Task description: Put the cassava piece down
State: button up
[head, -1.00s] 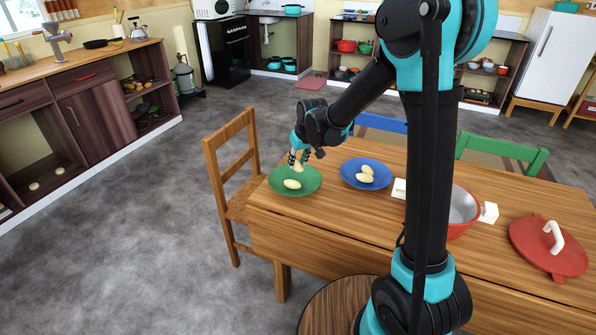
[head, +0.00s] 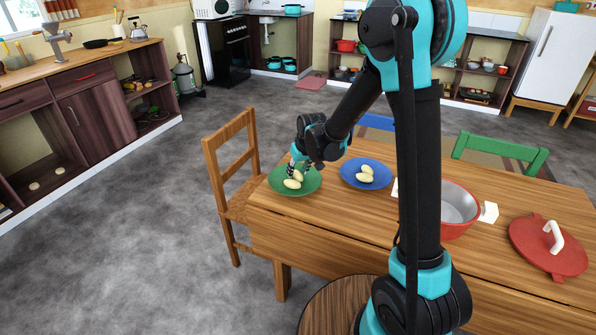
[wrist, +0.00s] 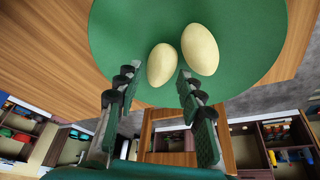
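Two pale cassava pieces lie side by side on the green plate (head: 312,185) at the table's left end. In the wrist view the piece between my fingertips (wrist: 162,64) is next to the other piece (wrist: 200,49) on the green plate (wrist: 120,35). My gripper (wrist: 155,76) points down over the plate with its fingers apart. A gap shows between the left finger and the nearer piece; the right fingertip is close to that piece, and I cannot tell if it touches. In the head view my gripper (head: 297,170) partly covers the pieces.
A blue plate (head: 348,178) with pale pieces stands right of the green plate. A red pot (head: 462,232) and a red lid (head: 530,250) are farther right on the wooden table (head: 380,222). A wooden chair (head: 228,170) stands at the table's left end.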

jog(key=v, duration=1.2)
jog(key=s+d+f+m, duration=0.2)
jog(key=s+d, duration=0.5)
jog(key=s+d+f+m+h, duration=0.1)
jog(key=s+d+f+m, duration=0.1)
jog(key=s+d, duration=0.6)
jog(key=s+d+f+m+h, duration=0.1)
jog(key=s+d+f+m, duration=0.1)
jog(key=s+d+f, duration=0.2)
jog(key=shift+s+d+f, duration=0.1)
jog(key=shift+s+d, duration=0.85)
jog(key=shift+d, duration=0.15)
jog(key=shift+s+d+f, duration=0.1)
jog(key=shift+s+d, duration=0.85)
jog(key=shift+d, duration=0.2)
jog(key=shift+c, duration=0.5)
